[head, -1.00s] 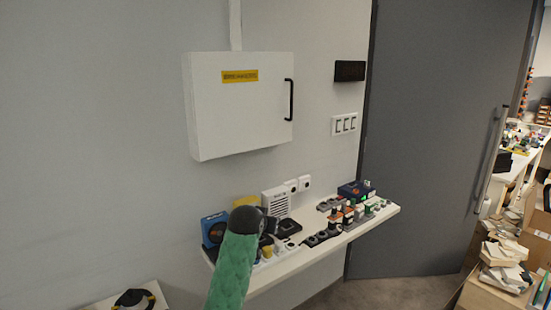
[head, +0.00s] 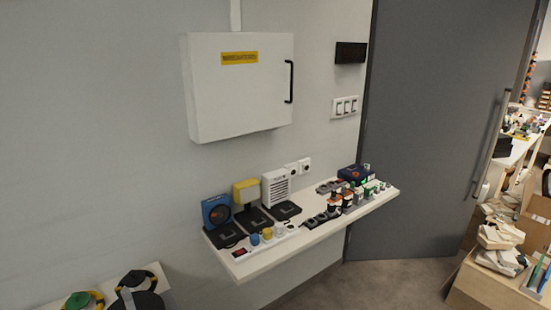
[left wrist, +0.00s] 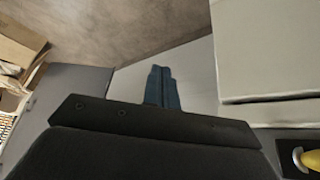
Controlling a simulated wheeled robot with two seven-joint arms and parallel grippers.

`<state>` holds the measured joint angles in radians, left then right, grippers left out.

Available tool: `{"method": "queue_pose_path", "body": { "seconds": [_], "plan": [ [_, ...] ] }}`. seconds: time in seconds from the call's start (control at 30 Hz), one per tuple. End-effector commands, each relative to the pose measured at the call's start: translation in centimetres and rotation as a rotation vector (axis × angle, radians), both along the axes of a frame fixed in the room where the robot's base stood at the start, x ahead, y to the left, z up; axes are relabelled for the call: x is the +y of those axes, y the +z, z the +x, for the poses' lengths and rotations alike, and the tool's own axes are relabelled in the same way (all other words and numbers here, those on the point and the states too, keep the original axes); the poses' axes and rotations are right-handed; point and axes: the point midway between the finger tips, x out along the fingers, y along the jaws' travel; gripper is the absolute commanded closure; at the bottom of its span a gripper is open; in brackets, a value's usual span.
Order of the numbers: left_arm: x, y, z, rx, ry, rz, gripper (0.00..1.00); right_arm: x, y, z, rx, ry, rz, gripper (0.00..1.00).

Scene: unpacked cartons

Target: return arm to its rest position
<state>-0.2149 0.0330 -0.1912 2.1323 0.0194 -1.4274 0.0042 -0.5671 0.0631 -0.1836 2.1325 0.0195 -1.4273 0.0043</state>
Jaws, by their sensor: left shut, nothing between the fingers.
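My left gripper (left wrist: 161,72) shows in the left wrist view as two blue fingers pressed together. Nothing is between them, and they point towards a pale surface (left wrist: 200,65). Neither gripper nor arm shows in the head view. My right gripper is not in view.
A white shelf (head: 306,236) on the wall holds speakers, switches and small devices. Above it hangs a white cabinet (head: 240,95). A grey door (head: 430,140) stands right. Black-and-yellow items (head: 140,288) lie at lower left. Boxes (head: 500,285) crowd the right edge.

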Motion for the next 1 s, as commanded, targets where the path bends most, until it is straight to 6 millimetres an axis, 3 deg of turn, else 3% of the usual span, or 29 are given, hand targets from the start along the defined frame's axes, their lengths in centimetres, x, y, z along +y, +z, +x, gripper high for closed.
{"method": "queue_pose_path", "body": {
  "seconds": [0.03,0.2,0.4,0.5,0.67,1.0],
  "plan": [
    [0.4,-1.9,-2.4,0.040,0.001,0.006,1.00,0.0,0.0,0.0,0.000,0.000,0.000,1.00],
    [1.3,-7.0,-9.6,0.158,0.002,0.020,1.00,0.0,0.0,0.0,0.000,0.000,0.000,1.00],
    [1.8,-11.3,-17.7,0.279,-0.003,0.031,1.00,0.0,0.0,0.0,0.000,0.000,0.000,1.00],
    [1.9,-12.4,-20.4,0.319,-0.004,0.032,1.00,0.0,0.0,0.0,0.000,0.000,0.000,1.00],
    [1.8,-13.3,-22.6,0.350,-0.004,0.031,1.00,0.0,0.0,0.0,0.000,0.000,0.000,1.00],
    [1.8,-13.3,-22.7,0.352,-0.004,0.031,1.00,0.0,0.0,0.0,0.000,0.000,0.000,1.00]
  ]
}}
